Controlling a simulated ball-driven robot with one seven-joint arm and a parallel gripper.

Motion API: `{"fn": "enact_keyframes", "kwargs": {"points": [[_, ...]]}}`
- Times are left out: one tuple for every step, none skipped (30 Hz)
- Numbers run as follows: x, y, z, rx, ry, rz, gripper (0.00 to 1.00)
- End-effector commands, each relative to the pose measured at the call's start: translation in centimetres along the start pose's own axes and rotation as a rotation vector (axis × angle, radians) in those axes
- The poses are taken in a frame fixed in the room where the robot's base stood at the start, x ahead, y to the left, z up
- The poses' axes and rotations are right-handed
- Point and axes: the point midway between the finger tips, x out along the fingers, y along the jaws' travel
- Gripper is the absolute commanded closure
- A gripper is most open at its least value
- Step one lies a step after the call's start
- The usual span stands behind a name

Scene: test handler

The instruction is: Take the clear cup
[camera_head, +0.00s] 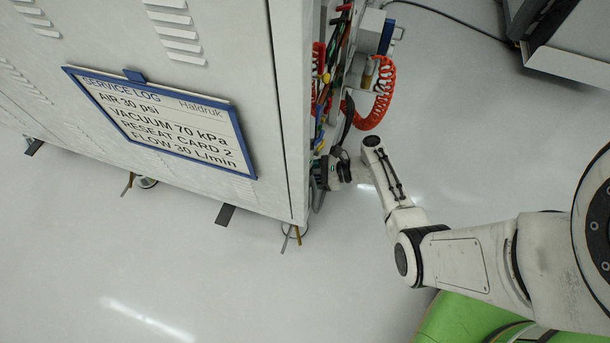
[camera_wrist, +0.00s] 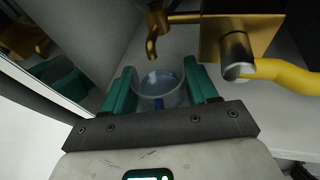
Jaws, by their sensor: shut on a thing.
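The clear cup (camera_wrist: 160,100) is a see-through round vessel in the wrist view, between the two green fingers of my gripper (camera_wrist: 160,91). My gripper is shut on the cup, one finger on each side of it. A brass spout (camera_wrist: 152,46) hangs just above and beyond the cup's rim. What lies inside the cup is hard to tell; a small blue patch shows through its lower part. In the head view my gripper (camera_head: 332,172) is at the open side of the grey cabinet, and the cup cannot be made out there.
A brass block with a metal knob (camera_wrist: 236,70) and a yellow hose (camera_wrist: 282,76) stand close on the right. In the head view, red coiled hoses (camera_head: 383,95) and cables hang above my gripper. The cabinet (camera_head: 240,210) bears a service log board (camera_head: 160,120). The floor in front is clear.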

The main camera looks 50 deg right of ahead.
Motion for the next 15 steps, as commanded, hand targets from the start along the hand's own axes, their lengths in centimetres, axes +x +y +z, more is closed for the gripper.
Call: {"fn": "enact_keyframes", "kwargs": {"points": [[-0.06,-0.02,0.25,0.0,0.0,0.0,0.62],[-0.07,-0.01,0.32,0.0,0.0,0.0,0.62],[-0.1,-0.01,0.41,0.0,0.0,0.001,0.62],[-0.11,-0.01,0.47,0.0,0.0,0.001,0.62],[-0.13,0.0,0.53,0.0,0.0,0.001,0.62],[-0.15,0.0,0.6,0.0,0.0,0.001,0.62],[-0.17,0.0,0.65,0.0,0.0,0.001,0.62],[-0.19,0.0,0.68,0.0,0.0,0.0,0.62],[-0.2,0.0,0.7,0.0,0.0,0.0,0.62],[-0.21,-0.01,0.7,0.0,0.0,0.0,0.62],[-0.22,-0.01,0.69,0.0,0.0,0.0,0.62],[-0.27,-0.02,0.66,0.0,0.0,0.0,0.62],[-0.34,-0.03,0.63,0.0,0.0,-0.001,0.62],[-0.44,-0.04,0.6,0.0,0.0,-0.001,0.62],[-0.62,-0.04,0.55,0.0,0.0,-0.001,0.62]]}}
